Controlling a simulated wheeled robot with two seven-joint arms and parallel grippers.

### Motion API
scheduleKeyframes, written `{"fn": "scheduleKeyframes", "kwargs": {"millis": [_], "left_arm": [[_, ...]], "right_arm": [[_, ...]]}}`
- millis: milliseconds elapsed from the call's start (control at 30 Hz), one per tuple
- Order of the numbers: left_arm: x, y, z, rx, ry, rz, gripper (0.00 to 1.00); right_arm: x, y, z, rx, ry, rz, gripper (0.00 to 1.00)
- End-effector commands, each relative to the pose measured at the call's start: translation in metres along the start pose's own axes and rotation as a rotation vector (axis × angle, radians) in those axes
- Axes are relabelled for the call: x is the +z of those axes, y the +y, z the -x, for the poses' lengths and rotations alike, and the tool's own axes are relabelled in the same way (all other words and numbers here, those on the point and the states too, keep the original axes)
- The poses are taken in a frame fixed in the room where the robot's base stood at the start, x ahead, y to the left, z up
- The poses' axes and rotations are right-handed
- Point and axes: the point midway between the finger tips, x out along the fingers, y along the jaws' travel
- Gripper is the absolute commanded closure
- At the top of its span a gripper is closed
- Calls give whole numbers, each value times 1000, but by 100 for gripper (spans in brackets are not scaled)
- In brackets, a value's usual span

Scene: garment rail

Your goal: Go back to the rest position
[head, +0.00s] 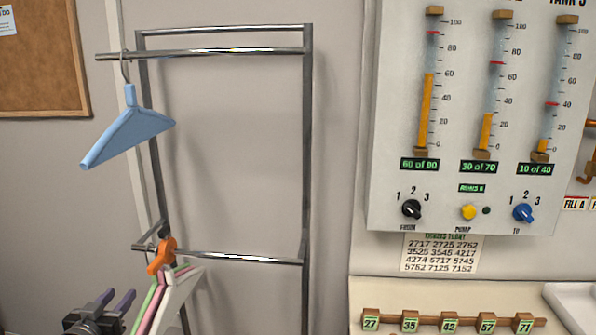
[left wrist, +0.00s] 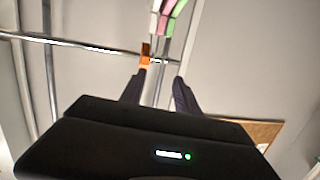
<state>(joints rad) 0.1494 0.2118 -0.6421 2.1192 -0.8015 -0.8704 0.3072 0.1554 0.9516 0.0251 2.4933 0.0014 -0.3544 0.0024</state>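My left gripper (head: 116,298) shows at the bottom left of the head view, below and left of the hangers on the lower bar. In the left wrist view its two dark fingers (left wrist: 158,92) stand apart with nothing held between them. The garment rail (head: 308,150) is a metal frame with an upper bar and a lower bar. A blue hanger (head: 130,133) hangs near the left end of the upper bar. An orange hanger or clip (head: 161,255) is at the left end of the lower bar, with green, pink and white hangers (head: 168,300) beside it. My right gripper is not in view.
A gauge panel (head: 390,190) with three tanks, knobs and a yellow button is on the right wall. Below it are a number sheet (head: 440,254) and a wooden rack (head: 465,322) of numbered tags. A corkboard (head: 45,60) hangs at upper left. The rail's middle is clear.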

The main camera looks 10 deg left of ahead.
Motion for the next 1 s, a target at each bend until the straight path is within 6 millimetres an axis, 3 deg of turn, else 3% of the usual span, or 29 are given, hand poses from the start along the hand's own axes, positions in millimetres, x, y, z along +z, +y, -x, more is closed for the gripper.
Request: {"fn": "scheduleKeyframes", "kwargs": {"millis": [267, 367, 467, 567, 700, 833, 1000], "left_arm": [[91, 53, -8, -14, -227, 69, 62], [138, 85, -3, -4, -345, 99, 62], [197, 131, 13, 24, -504, 135, 62], [256, 182, 44, 62, -678, 169, 62], [327, 252, 106, 127, -921, 211, 62], [376, 311, 177, 195, -1135, 244, 62], [408, 366, 255, 271, -1325, 275, 62]], "right_arm": [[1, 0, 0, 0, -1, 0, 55], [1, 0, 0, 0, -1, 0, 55], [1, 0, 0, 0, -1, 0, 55], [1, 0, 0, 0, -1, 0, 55], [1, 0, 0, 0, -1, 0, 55], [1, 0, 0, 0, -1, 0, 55], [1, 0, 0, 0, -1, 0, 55]]}}
